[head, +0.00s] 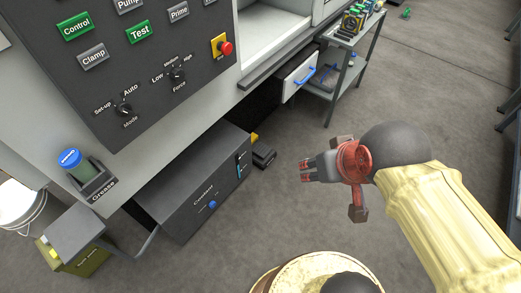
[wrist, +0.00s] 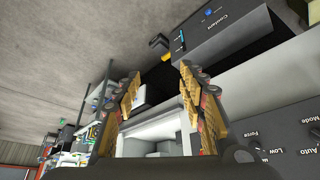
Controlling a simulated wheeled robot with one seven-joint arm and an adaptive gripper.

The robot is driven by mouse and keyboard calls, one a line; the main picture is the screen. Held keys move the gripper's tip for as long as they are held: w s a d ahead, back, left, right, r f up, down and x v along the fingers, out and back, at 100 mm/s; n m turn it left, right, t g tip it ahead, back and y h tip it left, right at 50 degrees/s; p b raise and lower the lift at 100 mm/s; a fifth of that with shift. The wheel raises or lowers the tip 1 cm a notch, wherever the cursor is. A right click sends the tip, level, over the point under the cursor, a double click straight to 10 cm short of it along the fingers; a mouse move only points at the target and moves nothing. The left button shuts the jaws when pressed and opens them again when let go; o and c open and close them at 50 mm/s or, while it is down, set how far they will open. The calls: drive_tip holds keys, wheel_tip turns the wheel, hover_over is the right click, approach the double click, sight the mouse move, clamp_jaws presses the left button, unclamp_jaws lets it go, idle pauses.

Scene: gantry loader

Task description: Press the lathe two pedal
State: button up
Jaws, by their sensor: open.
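A small dark foot pedal (head: 264,157) with a yellow part beside it sits on the floor at the right end of the coolant tank. A dark and yellow shape, which looks like the same pedal (wrist: 160,42), shows at the top of the wrist view. No label on it can be read, so I cannot tell which lathe it belongs to. My gripper (head: 306,171) is open and empty, to the right of the pedal in the head view and apart from it. In the wrist view my gripper's two fingers (wrist: 158,78) stand spread.
The grey coolant tank (head: 190,185) is left of the pedal, under the machine with its control panel (head: 140,60). The floor around my gripper is clear.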

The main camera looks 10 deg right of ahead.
drive_tip(key=c, duration=1)
idle(1.0)
